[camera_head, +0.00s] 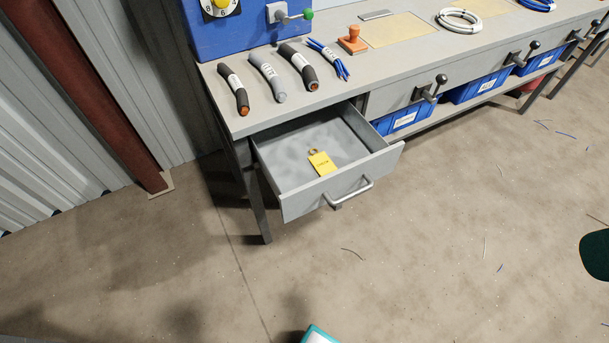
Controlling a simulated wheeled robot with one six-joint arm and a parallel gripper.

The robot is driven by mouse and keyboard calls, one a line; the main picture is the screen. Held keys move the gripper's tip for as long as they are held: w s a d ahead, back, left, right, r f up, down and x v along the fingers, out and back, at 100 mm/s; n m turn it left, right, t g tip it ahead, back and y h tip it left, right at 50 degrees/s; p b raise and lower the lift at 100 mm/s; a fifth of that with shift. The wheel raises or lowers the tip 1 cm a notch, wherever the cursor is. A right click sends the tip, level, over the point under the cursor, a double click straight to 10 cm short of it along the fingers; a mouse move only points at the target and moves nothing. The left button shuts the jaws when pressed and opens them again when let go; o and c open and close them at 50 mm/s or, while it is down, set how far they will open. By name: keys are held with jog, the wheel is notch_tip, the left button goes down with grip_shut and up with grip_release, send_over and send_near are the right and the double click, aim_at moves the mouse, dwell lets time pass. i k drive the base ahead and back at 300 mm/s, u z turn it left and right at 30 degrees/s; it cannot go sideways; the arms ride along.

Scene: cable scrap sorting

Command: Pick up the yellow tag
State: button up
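The yellow tag (322,163) lies flat inside the open grey drawer (335,192) at the left end of the workbench. It has dark print and a small ring or loop at its upper end. Nothing covers it, and bare drawer floor surrounds it. My gripper cannot be made out in this view. A small teal and white shape shows at the bottom edge, but I cannot tell what it is.
Cable pieces, one of them a grey cable (267,78), lie on the workbench (238,122) above the drawer. An orange stamp (353,40) stands to their right. Blue bins (402,117) sit below the bench. The floor (400,260) before the drawer is mostly clear, with wire scraps.

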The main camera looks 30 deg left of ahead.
aim_at(322, 162)
jog(key=u, duration=1.05)
